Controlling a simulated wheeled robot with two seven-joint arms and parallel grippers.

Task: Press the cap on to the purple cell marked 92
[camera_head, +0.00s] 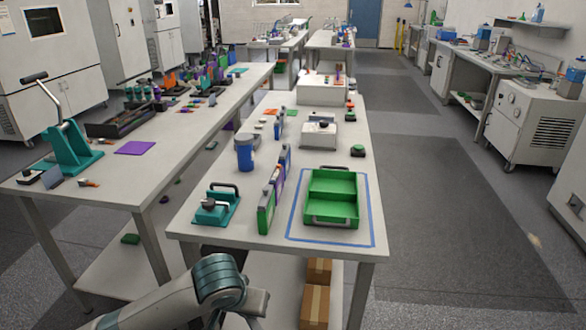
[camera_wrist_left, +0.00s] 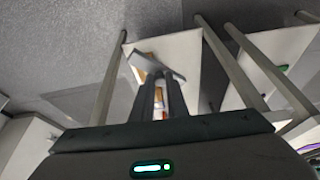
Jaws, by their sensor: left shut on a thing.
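My left gripper (camera_wrist_left: 160,80) shows in the wrist view, its two dark fingers shut on a flat grey piece (camera_wrist_left: 150,57), possibly the cap. In the head view my left arm comes in low at the front, below the near edge of the middle table, and its gripper cannot be made out. A row of upright flat cells stands on that table: a green one (camera_head: 265,214) in front, a purple one (camera_head: 278,180) behind it, and a blue one farther back. The number 92 is not readable. My right gripper is not in view.
A green tray (camera_head: 330,222) lies inside a blue outline right of the cells. A teal press-like device (camera_head: 216,207) sits left of them, and a blue cup (camera_head: 244,155) behind. A teal lever press (camera_head: 72,150) stands on the left table. Cardboard boxes (camera_head: 315,305) lie underneath.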

